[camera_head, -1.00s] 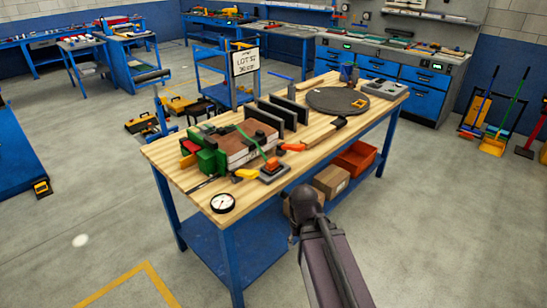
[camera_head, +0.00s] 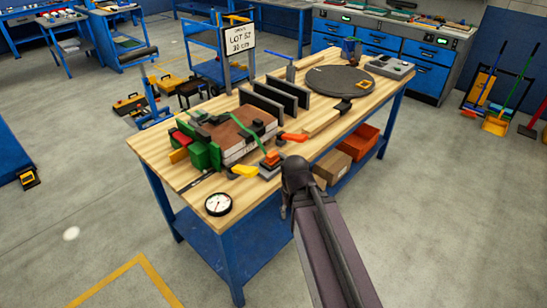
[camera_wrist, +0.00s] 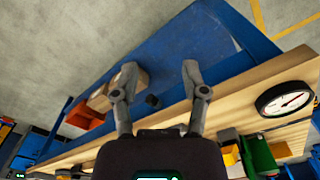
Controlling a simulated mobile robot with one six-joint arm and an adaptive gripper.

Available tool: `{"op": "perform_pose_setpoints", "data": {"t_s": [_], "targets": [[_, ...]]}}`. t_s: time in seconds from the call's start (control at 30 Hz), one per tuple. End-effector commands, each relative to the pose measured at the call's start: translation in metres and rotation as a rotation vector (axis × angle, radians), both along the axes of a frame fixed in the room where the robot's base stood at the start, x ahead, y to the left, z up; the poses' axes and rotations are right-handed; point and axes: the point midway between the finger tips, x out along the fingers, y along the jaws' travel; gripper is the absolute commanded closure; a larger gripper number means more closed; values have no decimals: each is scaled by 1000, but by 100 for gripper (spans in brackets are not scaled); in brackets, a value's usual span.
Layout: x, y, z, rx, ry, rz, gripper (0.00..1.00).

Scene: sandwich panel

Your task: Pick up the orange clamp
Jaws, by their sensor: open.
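A small orange piece (camera_head: 294,137), which looks like a clamp handle, lies near the front edge of the wooden table (camera_head: 180,180) in the head view. A second orange block (camera_head: 271,158) sits just left of it beside a green strap, so I cannot tell for sure which is the clamp. My gripper hangs off the front edge of the table, lower right of both. In the wrist view my gripper (camera_wrist: 160,72) has its two fingers wide apart with nothing between them. No orange clamp is clearly seen there.
A dial gauge (camera_head: 218,203) and a yellow handle (camera_head: 245,171) lie near the front corner. Dark upright plates (camera_head: 268,103) and a round grey disc (camera_head: 340,79) stand farther back. A cardboard box (camera_head: 332,167) and an orange bin (camera_head: 359,142) are on the lower shelf.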

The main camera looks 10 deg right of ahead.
Motion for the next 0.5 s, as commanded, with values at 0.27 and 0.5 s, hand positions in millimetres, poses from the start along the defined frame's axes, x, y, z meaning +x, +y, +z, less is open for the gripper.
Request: {"op": "perform_pose_setpoints", "data": {"t_s": [0.27,0.5], "targets": [[1,0,1,0,0,2,13],[32,2,17,0,0,57,0]]}}
